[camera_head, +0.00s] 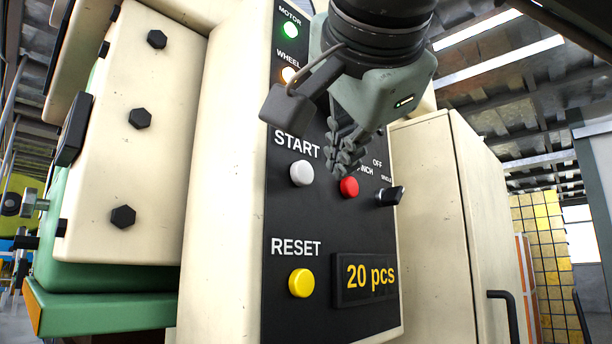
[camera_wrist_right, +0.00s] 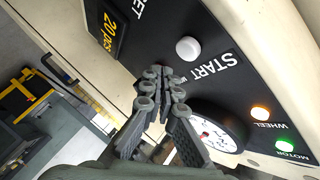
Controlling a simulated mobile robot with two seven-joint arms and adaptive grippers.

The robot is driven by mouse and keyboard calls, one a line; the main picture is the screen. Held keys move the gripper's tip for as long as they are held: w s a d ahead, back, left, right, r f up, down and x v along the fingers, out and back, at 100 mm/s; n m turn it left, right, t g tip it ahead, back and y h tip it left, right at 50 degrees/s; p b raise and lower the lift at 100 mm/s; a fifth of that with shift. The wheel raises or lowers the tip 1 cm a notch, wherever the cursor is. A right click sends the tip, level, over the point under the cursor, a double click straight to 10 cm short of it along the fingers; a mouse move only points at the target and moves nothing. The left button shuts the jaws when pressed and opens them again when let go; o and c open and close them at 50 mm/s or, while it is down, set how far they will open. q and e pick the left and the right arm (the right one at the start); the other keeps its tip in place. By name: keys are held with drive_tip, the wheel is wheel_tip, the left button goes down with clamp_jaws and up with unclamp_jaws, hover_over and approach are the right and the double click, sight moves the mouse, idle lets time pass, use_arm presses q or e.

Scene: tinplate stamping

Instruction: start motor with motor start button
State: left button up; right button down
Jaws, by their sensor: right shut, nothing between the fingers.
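The black control panel (camera_head: 318,232) carries a white button (camera_head: 302,173) under the label START. The white button also shows in the wrist view (camera_wrist_right: 189,49). My right gripper (camera_head: 347,165) is shut and empty in front of the panel, right of the white button and just above a red button (camera_head: 349,187). In the wrist view the fingertips (camera_wrist_right: 164,75) lie beside the START label and hide the red button. I cannot tell whether they touch the panel. The green MOTOR lamp (camera_head: 291,30) and the orange WHEEL lamp (camera_head: 289,74) look lit. My left gripper is out of view.
A yellow RESET button (camera_head: 301,283) and a display reading 20 pcs (camera_head: 366,279) sit lower on the panel. A black rotary switch (camera_head: 390,196) is right of the red button. A round gauge (camera_wrist_right: 212,132) is beside the fingers. A cream cabinet (camera_head: 430,215) stands at right.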

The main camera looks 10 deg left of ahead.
drive_tip(key=shift+s+d, duration=0.85)
drive_tip(key=shift+d, duration=0.3)
